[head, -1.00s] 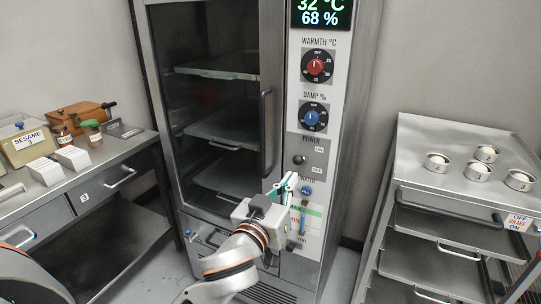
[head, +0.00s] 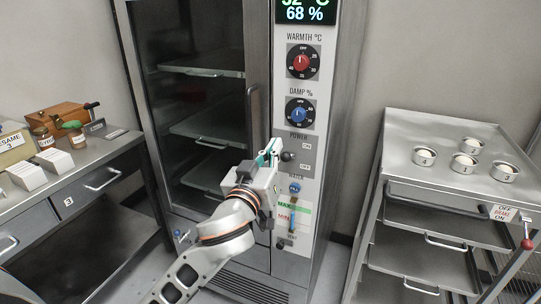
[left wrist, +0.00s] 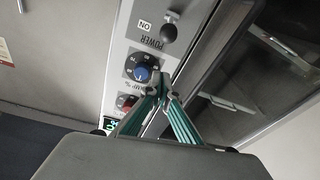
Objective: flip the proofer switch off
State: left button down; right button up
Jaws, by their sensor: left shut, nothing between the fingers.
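The proofer's power switch (head: 287,156) is a dark round-ended lever on the pale control panel, beside the ON and OFF labels. Its ball end also shows in the left wrist view (left wrist: 168,32), near the upside-down words POWER and ON. I cannot tell which way the lever is thrown. My left gripper (head: 270,150) is shut and empty, its teal fingers just left of the switch. In the left wrist view its fingertips (left wrist: 160,88) meet in front of the panel, below the lever's ball in the picture; contact cannot be made out. My right gripper is not in view.
Above the switch are a blue damp dial (head: 299,113) and a red warmth dial (head: 302,62). Below are a blue water knob (head: 295,187) and the vent control (head: 281,244). A steel rack (head: 440,140) stands right.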

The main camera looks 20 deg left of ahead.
aim_at(288, 157)
pick_arm(q)
jog(key=shift+w+d+f, duration=0.15)
jog(key=shift+w+f, duration=0.7)
jog(key=shift+w, duration=0.2)
jog(key=shift+w+d+f, duration=0.1)
jog(key=shift+w+f, duration=0.7)
jog(key=shift+w, duration=0.25)
